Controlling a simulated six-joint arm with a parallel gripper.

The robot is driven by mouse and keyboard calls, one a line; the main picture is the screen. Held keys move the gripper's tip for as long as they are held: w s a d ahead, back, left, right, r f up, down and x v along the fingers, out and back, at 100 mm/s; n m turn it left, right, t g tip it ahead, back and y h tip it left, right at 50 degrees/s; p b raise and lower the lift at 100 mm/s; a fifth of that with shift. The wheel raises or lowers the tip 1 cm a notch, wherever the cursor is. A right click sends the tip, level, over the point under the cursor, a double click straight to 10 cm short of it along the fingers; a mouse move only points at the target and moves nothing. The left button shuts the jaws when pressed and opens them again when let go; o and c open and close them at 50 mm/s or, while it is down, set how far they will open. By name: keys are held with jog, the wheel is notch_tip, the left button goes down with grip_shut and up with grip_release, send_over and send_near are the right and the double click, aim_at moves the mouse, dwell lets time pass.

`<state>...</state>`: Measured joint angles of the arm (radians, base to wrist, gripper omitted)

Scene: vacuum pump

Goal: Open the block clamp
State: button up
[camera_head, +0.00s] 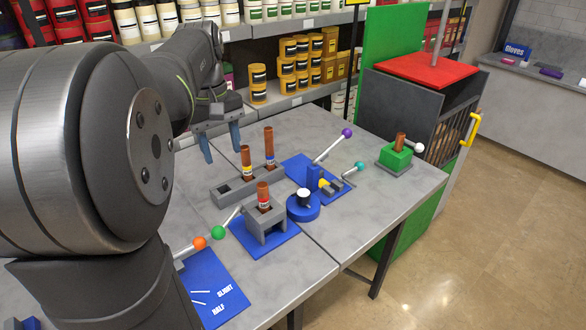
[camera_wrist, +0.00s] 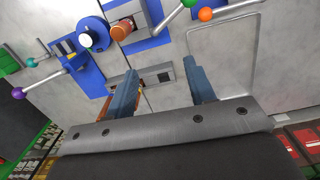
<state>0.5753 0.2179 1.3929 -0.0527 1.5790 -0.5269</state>
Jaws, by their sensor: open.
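A grey block fixture (camera_head: 265,222) with a brown tube (camera_head: 263,196) upright in it stands on a blue plate. A white lever with a green ball (camera_head: 218,232) slants out to its left. A green block (camera_head: 395,158) with a tube and a white-ball lever (camera_head: 419,146) stands at the right table end. I cannot tell for certain which is the block clamp. My gripper (camera_head: 222,150) is open and empty, above the far left of the table. In the wrist view my gripper (camera_wrist: 162,78) is apart from the grey fixture (camera_wrist: 122,14) and the green ball (camera_wrist: 190,3).
A grey slotted holder (camera_head: 222,192) carries two brown tubes. A blue device with purple-ball (camera_head: 347,132) and teal-ball (camera_head: 361,166) levers stands behind the round blue base (camera_head: 303,212). An orange-ball lever (camera_head: 199,243) is front left. Stocked shelves line the back.

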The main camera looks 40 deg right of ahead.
aim_at(227, 222)
jog(key=d+f, duration=0.5)
jog(key=d, duration=0.2)
jog(key=d+f+m, duration=0.1)
jog(key=d+f, duration=0.5)
jog(key=s+d+f+m+t+h, duration=0.1)
jog(key=d+f, duration=0.4)
jog(key=d, duration=0.2)
jog(key=shift+d+f, duration=0.25)
jog(key=shift+d, duration=0.1)
